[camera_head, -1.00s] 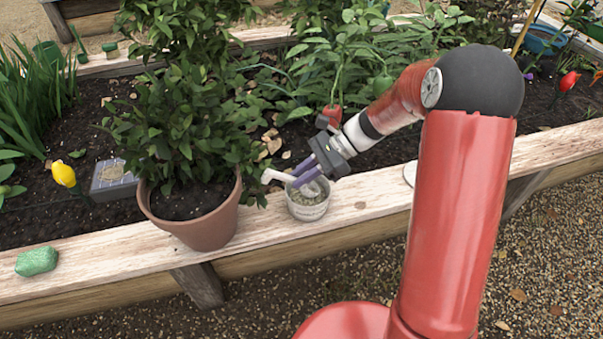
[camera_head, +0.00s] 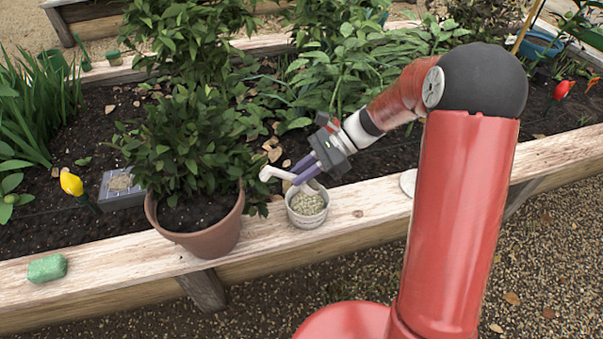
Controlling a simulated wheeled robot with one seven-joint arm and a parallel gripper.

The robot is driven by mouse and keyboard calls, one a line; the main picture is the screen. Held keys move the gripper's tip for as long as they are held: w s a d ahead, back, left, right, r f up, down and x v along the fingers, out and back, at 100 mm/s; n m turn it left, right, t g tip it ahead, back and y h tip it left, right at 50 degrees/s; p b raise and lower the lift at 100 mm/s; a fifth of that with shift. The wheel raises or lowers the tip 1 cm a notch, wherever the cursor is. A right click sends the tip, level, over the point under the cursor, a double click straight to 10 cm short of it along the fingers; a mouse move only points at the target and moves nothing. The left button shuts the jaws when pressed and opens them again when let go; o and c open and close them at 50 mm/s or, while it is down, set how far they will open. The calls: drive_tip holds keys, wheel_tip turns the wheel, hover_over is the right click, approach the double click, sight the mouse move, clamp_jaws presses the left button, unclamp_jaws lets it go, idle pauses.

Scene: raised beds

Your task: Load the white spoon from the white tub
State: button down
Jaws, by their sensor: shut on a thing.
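The white tub (camera_head: 307,220) stands on the bed's wooden ledge, right of the potted plant, and holds pale, grainy stuff. My gripper (camera_head: 291,180), with purple fingers, is shut on the white spoon (camera_head: 272,173) just above the tub's back rim. The spoon's handle end sticks out to the left of the fingers. Its bowl end seems to be over the tub's opening, partly hidden by the fingers, so I cannot tell whether it carries anything.
A terracotta pot (camera_head: 208,238) with a leafy plant stands close left of the tub. A green block (camera_head: 47,268) lies far left on the wooden ledge (camera_head: 115,262). A white disc (camera_head: 408,182) lies to the right. Leafy plants fill the bed behind.

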drive_tip(key=shift+r, duration=2.5)
drive_tip(key=h, duration=0.2)
drive_tip(key=shift+a+r+t+h, duration=0.15)
drive_tip(key=shift+r+t+h, duration=0.25)
drive_tip(key=shift+t+h, duration=0.4)
drive_tip(key=shift+h, duration=0.5)
drive_tip(key=shift+r, duration=0.1)
